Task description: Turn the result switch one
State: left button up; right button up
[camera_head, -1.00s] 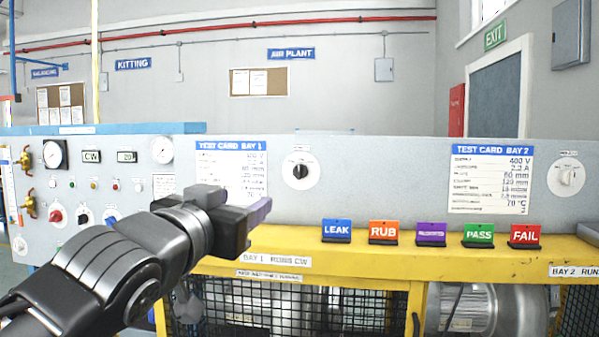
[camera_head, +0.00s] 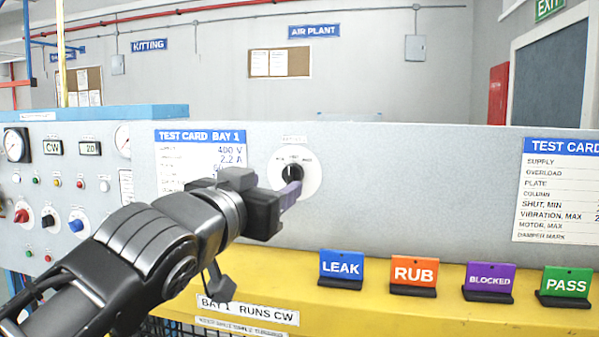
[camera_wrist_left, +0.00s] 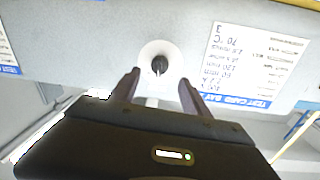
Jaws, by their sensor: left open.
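The result switch one is a black knob (camera_head: 292,173) on a round white plate, set in the grey panel to the right of the bay 1 test card (camera_head: 200,150). In the left wrist view the knob (camera_wrist_left: 159,66) sits in its white disc at the upper middle. My left gripper (camera_head: 289,193) is in front of the panel and overlaps the lower part of the switch plate in the head view. In the left wrist view its two fingers (camera_wrist_left: 159,80) are spread and empty, one on each side of the knob, apparently short of it. My right gripper is not in view.
LEAK (camera_head: 341,268), RUB (camera_head: 413,275), BLOCKED (camera_head: 489,281) and PASS (camera_head: 564,285) signs stand on the yellow ledge (camera_head: 380,313) below the panel. Gauges and small knobs (camera_head: 48,218) fill the panel at left. The panel right of the switch is bare up to another test card.

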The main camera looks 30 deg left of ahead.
aim_at(288, 177)
pick_arm(q)
jog(key=shift+s+r, duration=0.1)
jog(key=shift+s, duration=0.15)
jog(key=p+x, duration=0.2)
jog(key=x, duration=0.5)
jog(key=shift+p, duration=0.4)
jog(key=shift+w+a, duration=0.1)
jog(key=shift+w, duration=0.4)
grip_shut()
